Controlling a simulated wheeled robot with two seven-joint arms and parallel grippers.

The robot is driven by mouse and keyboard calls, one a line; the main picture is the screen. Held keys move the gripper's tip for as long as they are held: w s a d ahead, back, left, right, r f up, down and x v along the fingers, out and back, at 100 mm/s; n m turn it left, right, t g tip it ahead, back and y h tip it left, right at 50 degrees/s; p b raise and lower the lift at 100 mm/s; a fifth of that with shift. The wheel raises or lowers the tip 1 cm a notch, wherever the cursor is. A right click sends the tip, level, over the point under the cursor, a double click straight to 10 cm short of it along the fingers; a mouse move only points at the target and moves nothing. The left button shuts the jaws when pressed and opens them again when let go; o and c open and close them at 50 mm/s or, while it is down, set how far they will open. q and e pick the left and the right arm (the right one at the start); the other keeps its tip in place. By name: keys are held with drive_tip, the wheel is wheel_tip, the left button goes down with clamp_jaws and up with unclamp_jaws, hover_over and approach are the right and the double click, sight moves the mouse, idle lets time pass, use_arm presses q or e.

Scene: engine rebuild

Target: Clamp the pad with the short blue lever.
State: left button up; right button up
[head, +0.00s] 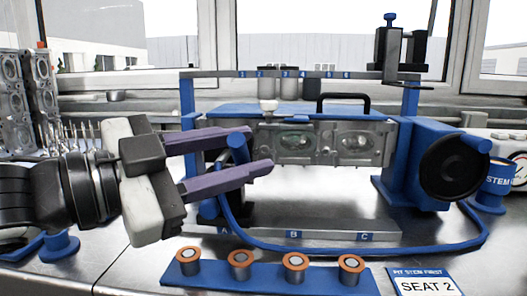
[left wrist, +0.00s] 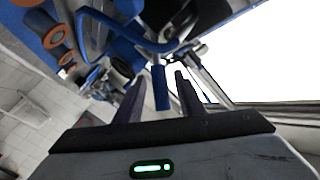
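My left gripper (head: 261,147) reaches in from the left with its two purple fingers spread. The short blue lever (head: 238,148) shows between the fingers, at the left front of the blue fixture (head: 187,98). In the left wrist view, the blue lever (left wrist: 161,90) stands between the open fingertips (left wrist: 161,84), with a gap seen on both sides. A grey metal engine head (head: 320,143) with oval chambers sits in the fixture. I cannot make out the pad; the fingers cover part of that area. My right gripper is not in view.
A blue hose (head: 300,249) loops across the bench front. A blue rack (head: 265,277) with several orange-ringed cups stands before it. Small parts stand on the rail (head: 330,75) above.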

use_arm(q)
drive_tip(key=shift+x, duration=2)
clamp_jaws()
